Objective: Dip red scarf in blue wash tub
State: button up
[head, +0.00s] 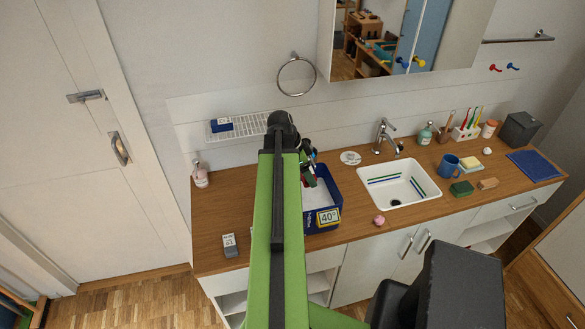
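The blue wash tub (309,222) stands on the wooden counter left of the sink, with a "40°" label on its front and a pale inside. My green arm hides its left part. My gripper (308,153) is just right of the arm's far end, over the tub's back left part, and is mostly hidden.
The white sink (398,184) and its tap (382,135) are right of the tub. A grey box (230,245) stands front left. A blue mug (448,164) is further right. The counter's left part has free room.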

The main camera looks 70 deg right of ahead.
jog(key=shift+w+a+f, duration=0.1)
jog(key=shift+w+f, duration=0.05)
jog(key=shift+w, duration=0.25)
notch_tip(320, 180, down, 18)
jog(key=b, duration=1.8)
jog(key=shift+w, duration=0.1)
jog(key=shift+w, duration=0.55)
jog(key=shift+s, duration=0.15)
jog(key=shift+s, duration=0.45)
